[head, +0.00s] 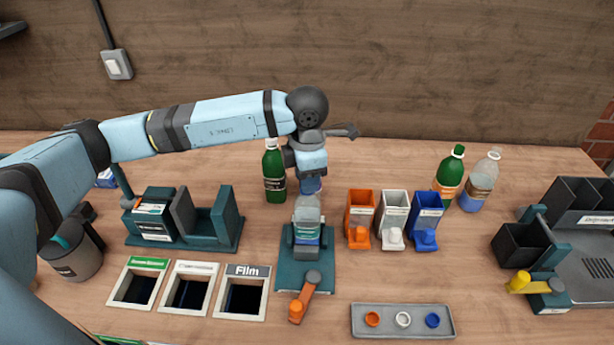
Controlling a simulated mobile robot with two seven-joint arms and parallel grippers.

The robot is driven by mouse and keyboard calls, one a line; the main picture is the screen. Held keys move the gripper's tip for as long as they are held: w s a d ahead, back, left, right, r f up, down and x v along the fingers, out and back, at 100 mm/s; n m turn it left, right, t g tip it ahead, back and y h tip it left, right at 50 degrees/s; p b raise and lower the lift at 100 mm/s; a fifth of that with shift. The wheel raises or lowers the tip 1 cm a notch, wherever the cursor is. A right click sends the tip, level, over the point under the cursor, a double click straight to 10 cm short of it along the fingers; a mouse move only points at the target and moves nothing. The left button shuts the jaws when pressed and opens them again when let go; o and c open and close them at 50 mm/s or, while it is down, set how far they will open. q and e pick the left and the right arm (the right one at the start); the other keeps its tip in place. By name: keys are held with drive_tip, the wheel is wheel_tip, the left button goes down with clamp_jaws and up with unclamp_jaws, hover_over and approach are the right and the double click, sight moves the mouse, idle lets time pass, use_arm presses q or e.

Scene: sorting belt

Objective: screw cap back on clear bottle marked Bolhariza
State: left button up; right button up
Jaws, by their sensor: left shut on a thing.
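A clear bottle (307,213) with a white and green label stands upright in the dark clamp stand (290,278) at the middle front. The label is too small to read. My left gripper (311,178) points down just above and behind the bottle's mouth. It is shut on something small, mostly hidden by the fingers. A blue patch (311,187) shows right below the fingers; I cannot tell whether it is the held thing or something behind. Whether the gripper touches the bottle is unclear. My right gripper is not in view.
The stand has an orange-handled lever (299,306). A grey tray (363,329) holds orange, white and blue caps. Orange (359,204), white (393,210) and blue (427,211) dispensers stand right. A green bottle (274,165) stands behind left; two bottles stand back right. Framed bin openings (217,297) lie front left.

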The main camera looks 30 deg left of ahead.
use_arm(q)
drive_tip(key=shift+f+m+b, duration=0.15)
drive_tip(key=shift+m+b, duration=0.35)
drive_tip(key=m+b, duration=0.2)
drive_tip(key=m, duration=0.1)
drive_tip(key=shift+m+b, duration=0.3)
drive_tip(key=shift+m, duration=0.1)
drive_tip(key=shift+m+b, duration=0.7)
drive_tip(key=shift+m, duration=0.1)
drive_tip(key=shift+w+f+m+b, duration=0.1)
drive_tip(key=shift+m+b, duration=0.7)
drive_tip(key=shift+m, duration=0.3)
drive_tip(key=shift+m+b, duration=0.5)
drive_tip(key=shift+m, duration=0.3)
